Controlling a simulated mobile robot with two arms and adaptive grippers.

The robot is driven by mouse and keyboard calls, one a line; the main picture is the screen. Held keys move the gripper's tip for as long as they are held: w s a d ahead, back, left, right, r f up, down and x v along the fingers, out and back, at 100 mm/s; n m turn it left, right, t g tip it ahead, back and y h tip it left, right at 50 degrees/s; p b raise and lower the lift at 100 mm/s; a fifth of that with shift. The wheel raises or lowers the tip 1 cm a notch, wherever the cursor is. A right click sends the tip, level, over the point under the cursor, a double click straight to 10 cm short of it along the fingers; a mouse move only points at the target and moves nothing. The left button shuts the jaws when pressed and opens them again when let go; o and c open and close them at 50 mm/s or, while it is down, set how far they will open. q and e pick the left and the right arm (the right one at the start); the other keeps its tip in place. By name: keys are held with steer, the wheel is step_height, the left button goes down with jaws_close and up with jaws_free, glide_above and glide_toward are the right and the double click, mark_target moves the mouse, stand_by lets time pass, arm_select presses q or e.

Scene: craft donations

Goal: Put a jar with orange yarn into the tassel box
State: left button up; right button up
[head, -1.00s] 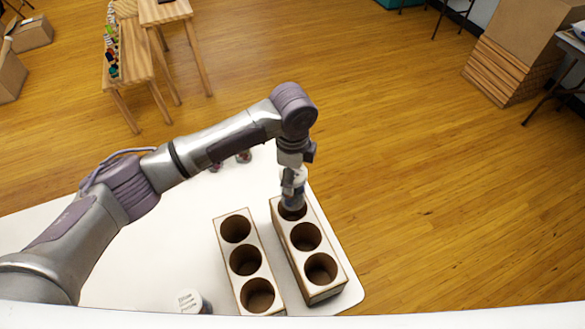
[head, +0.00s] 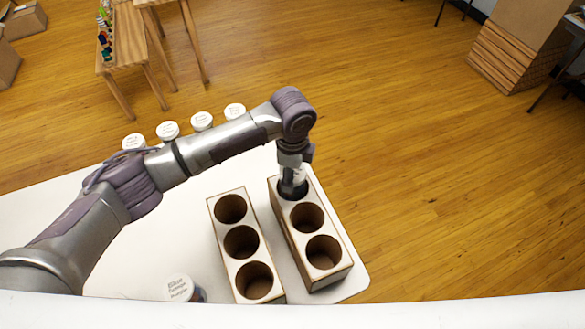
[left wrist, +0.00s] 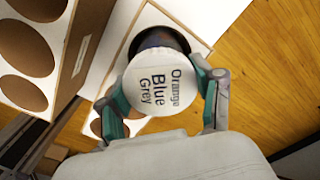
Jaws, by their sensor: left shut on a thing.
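My left gripper (head: 292,190) is shut on a white-lidded jar (left wrist: 160,82) whose lid reads "Orange Blue Grey". It is at the far hole of the right wooden box (head: 338,266); the jar's lower part appears to be down in that hole. How deep it sits is hidden in the head view by the gripper. The left wooden box (head: 220,270) stands beside it with three empty round holes. I see no readable label that tells which box is the tassel box. My right gripper is not in view.
Another jar (head: 180,288) stands at the table's front, its lid lettering hard to read. Several white-lidded jars, one of them here (head: 202,121), stand along the back edge behind my arm. The white table (head: 150,245) is clear between. The right box stands near the table's right edge.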

arm_select(q)
steer(key=shift+f, duration=0.1)
steer(key=o, duration=1.6)
step_height(320, 180, up, 12)
steer(key=shift+r, duration=0.1)
